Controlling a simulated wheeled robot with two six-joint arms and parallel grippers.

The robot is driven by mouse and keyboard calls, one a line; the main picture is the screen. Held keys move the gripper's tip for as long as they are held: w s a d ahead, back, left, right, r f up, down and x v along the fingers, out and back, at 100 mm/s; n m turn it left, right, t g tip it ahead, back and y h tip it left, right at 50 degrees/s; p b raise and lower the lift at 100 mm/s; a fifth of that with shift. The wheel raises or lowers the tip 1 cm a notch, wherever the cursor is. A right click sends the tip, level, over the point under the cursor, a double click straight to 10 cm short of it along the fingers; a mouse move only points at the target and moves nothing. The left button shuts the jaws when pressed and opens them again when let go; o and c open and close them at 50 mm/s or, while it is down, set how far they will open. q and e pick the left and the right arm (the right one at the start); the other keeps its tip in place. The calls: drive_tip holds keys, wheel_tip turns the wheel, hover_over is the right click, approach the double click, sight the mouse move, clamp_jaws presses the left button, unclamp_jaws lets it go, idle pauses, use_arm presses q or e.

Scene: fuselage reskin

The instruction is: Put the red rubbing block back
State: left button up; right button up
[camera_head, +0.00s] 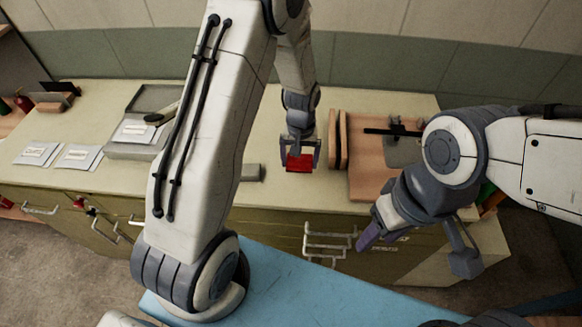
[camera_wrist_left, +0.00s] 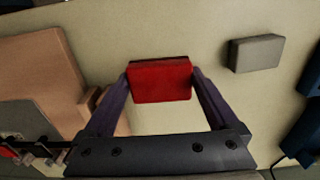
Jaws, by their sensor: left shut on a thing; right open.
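The red rubbing block (camera_head: 299,162) is between the fingers of my left gripper (camera_head: 300,150), over the cream bench top near its front edge. In the left wrist view the red block (camera_wrist_left: 160,80) sits between the two fingertips of the left gripper (camera_wrist_left: 160,84), which is shut on it. I cannot tell whether the block touches the bench. My right gripper (camera_head: 412,236) is open and empty, in front of the bench at the right.
A grey block (camera_wrist_left: 257,53) lies on the bench beside the red block. Wooden boards (camera_head: 338,140) stand to the right, by a wooden panel (camera_head: 372,180). A grey tray (camera_head: 128,150) and white packets (camera_head: 78,156) lie left. A blue surface (camera_head: 300,285) is in front.

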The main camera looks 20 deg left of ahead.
sight(291, 178)
use_arm(q)
drive_tip(key=shift+s+a+f, duration=0.2)
drive_tip(key=shift+a+f, duration=0.1)
drive_tip(key=shift+a, duration=0.2)
drive_tip(key=shift+s+a+f, duration=0.15)
drive_tip(key=shift+a+f, duration=0.15)
drive_tip(key=shift+a, duration=0.2)
drive_tip(key=shift+a+f, duration=0.1)
drive_tip(key=shift+f, duration=0.1)
wheel_tip(291, 178, down, 3)
drive_tip(key=shift+f+p, duration=0.1)
drive_tip(key=shift+p, duration=0.85)
drive_tip(key=shift+f, duration=0.3)
drive_tip(key=shift+f, duration=0.15)
drive_tip(key=o, duration=0.9)
drive_tip(key=shift+o, duration=0.2)
